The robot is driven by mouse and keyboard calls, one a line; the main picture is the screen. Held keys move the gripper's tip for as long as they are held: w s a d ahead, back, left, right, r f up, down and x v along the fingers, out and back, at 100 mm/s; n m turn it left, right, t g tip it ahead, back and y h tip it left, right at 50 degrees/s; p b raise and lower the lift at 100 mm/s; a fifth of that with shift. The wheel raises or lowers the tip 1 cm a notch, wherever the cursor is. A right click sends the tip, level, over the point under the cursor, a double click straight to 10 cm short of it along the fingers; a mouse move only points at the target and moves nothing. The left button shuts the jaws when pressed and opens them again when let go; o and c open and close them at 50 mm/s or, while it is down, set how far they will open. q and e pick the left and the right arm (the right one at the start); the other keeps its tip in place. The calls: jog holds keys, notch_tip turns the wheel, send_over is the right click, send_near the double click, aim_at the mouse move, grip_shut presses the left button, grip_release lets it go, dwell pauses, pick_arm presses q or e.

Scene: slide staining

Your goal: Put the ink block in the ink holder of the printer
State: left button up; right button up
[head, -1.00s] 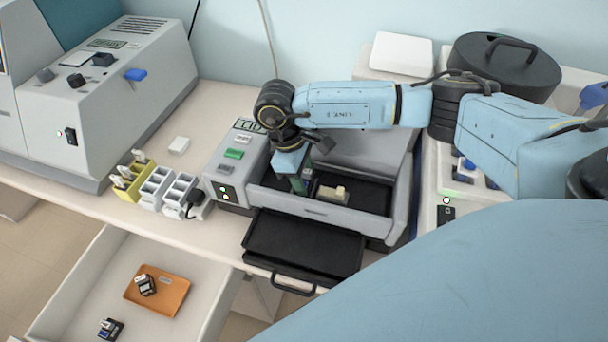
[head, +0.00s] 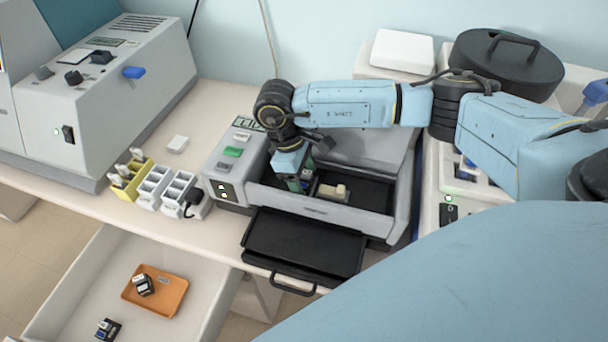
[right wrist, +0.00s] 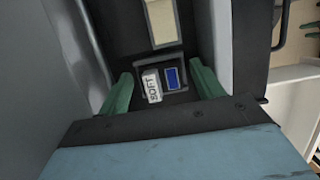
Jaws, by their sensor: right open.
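The printer (head: 232,172) is the grey machine with its lid raised and a dark interior. My right gripper (head: 300,184) points down into the left part of that interior. In the right wrist view its green fingers (right wrist: 162,86) are open, one on each side of the ink block (right wrist: 174,78). A cream piece (head: 334,192) lies beside the gripper in the printer. My left gripper is out of view.
A black tray (head: 300,240) sticks out at the printer's front. An open drawer (head: 85,280) at lower left holds an orange tray (head: 168,300) and two small dark blocks. Yellow and white racks (head: 155,182) stand left of the printer. A lidded black pot (head: 505,65) stands at the back right.

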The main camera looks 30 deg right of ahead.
jog(key=shift+r+p, duration=0.3)
jog(key=b+v, duration=0.2)
jog(key=v, duration=1)
jog(key=shift+r, duration=0.3)
